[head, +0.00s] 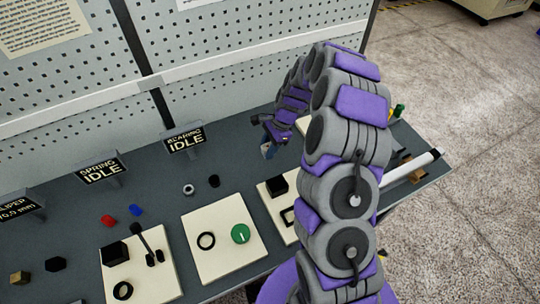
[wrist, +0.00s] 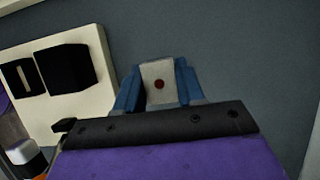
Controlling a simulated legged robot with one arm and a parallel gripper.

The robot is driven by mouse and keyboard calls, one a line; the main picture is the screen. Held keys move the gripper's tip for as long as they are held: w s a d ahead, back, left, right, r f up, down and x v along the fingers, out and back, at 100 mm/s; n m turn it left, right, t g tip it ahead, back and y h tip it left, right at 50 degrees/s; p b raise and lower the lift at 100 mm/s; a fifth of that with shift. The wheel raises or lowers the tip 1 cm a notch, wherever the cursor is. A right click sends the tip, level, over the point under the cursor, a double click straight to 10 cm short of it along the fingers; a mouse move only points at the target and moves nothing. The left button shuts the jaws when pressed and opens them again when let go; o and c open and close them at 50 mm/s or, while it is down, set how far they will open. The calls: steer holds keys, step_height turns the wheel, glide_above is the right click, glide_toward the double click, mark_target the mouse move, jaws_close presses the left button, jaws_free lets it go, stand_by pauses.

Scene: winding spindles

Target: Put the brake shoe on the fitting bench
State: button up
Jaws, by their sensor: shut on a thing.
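My gripper (wrist: 158,88) is shut on a pale grey block (wrist: 159,71) with a dark red dot, held between its two blue fingers. I cannot tell from its look alone whether this block is the brake shoe. In the head view my gripper (head: 268,150) is above the dark grey bench (head: 235,165), right of the "BEARING IDLE" sign. There the block is too small to make out. The wrist view shows the bare bench surface (wrist: 240,55) behind the block; I cannot tell whether they touch. No label marks the fitting bench.
Cream boards (head: 222,262) with black parts and a green knob (head: 240,234) stand along the bench front. Small signs (head: 184,139) stand near the pegboard wall (head: 80,80). A white cylinder (head: 412,167) is at the right end. Bench between signs and boards is partly clear.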

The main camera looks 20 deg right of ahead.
mark_target(271, 160)
steer(key=shift+d+f, duration=0.25)
steer(key=shift+f, duration=0.3)
steer(key=shift+d+f, duration=0.25)
steer(key=shift+f, duration=0.25)
steer(key=f, duration=0.1)
steer(key=f+b, duration=0.1)
steer(key=f, duration=0.1)
steer(key=shift+d, duration=0.2)
steer(key=shift+a, duration=0.55)
steer(key=o, duration=1.2)
steer(key=shift+d, duration=0.45)
steer(key=shift+c, duration=0.2)
